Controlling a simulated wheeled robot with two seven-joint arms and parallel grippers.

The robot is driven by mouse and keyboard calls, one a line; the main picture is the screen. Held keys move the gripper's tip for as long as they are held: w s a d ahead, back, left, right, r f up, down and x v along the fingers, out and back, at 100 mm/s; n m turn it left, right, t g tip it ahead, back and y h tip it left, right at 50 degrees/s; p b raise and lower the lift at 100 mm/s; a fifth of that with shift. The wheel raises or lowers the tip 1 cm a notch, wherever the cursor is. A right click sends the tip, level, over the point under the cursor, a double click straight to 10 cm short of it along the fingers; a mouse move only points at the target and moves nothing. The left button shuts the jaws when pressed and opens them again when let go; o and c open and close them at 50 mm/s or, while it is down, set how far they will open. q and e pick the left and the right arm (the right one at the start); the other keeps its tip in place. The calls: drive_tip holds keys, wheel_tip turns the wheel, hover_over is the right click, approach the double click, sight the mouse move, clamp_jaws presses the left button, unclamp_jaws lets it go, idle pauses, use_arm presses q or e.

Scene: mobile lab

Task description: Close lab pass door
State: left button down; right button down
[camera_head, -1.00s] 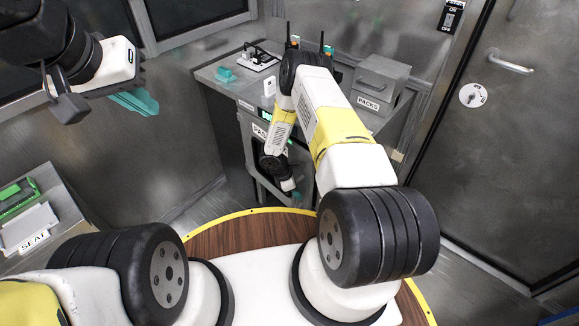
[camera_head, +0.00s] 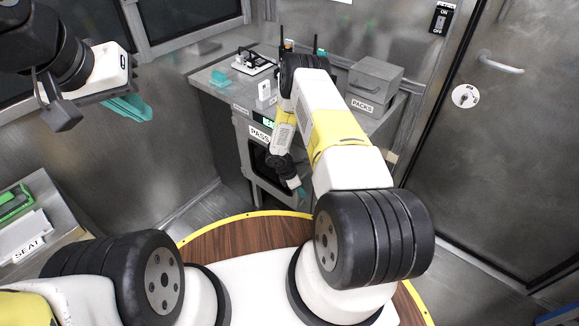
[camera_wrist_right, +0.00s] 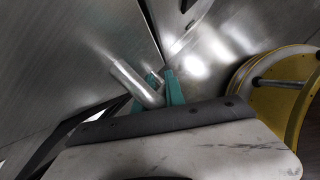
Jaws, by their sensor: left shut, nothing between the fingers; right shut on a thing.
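The pass door unit stands under the grey counter, with a PASS label (camera_head: 260,134) above a dark opening (camera_head: 259,163). My right forearm covers much of its right side, so I cannot tell how far the door stands open. My right gripper (camera_head: 301,192) is low in front of the unit. In the right wrist view its teal fingers (camera_wrist_right: 164,88) are shut on a silver bar handle (camera_wrist_right: 137,84) beside a large grey metal panel (camera_wrist_right: 60,60). My left gripper (camera_head: 130,107) is shut and empty, raised at the upper left, far from the unit.
The counter (camera_head: 222,95) carries a grey PACKS box (camera_head: 375,82) and small devices. A SEAT bench (camera_head: 60,235) stands at the left. A large metal door (camera_head: 480,150) is at the right. Bare floor shows between bench and unit.

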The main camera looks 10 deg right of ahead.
drive_tip(key=shift+w+d+r, duration=0.1)
drive_tip(key=shift+w+d, duration=0.2)
drive_tip(key=shift+d, duration=0.05)
drive_tip(key=c, duration=1.7)
unclamp_jaws()
drive_tip(key=shift+d, duration=0.1)
drive_tip(key=v, duration=0.8)
drive_tip(key=shift+a, duration=0.25)
